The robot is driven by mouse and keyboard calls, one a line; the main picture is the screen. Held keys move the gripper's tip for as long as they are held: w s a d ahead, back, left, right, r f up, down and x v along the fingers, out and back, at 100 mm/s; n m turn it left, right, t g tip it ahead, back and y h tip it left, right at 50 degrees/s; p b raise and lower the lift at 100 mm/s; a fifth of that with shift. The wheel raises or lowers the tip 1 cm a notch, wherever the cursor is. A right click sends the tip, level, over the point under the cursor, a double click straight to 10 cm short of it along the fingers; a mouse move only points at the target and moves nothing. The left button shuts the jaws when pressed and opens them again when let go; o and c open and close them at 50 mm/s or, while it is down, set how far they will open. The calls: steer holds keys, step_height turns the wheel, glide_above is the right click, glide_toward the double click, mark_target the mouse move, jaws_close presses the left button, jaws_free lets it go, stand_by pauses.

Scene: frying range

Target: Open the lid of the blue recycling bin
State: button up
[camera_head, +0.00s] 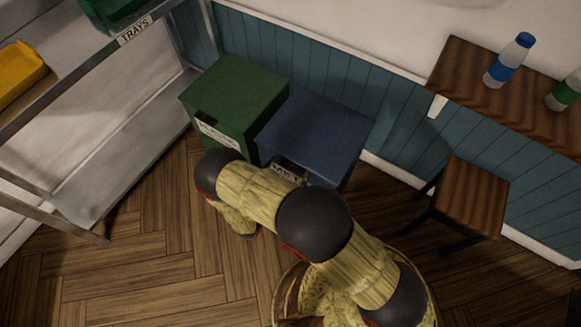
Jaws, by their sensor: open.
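The blue recycling bin (315,135) stands against the panelled wall, right of a green bin. Its flat blue lid looks closed. A pale label on its front is partly covered by my arm, and most of its front is hidden. My yellow arm with dark joints reaches from the lower right to in front of the two bins, then bends down toward the floor. My gripper's fingers cannot be made out; they are hidden by the arm or lie beyond what shows.
The green bin (235,95) stands close beside the blue one. A metal shelf rack (100,140) with a yellow tray (20,75) is at left. A wooden stool (470,200) is at right, below a wall counter (455,75) with bottles. The wooden floor at lower left is clear.

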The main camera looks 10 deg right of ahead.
steer(key=shift+c, duration=0.9)
steer(key=c, duration=1.5)
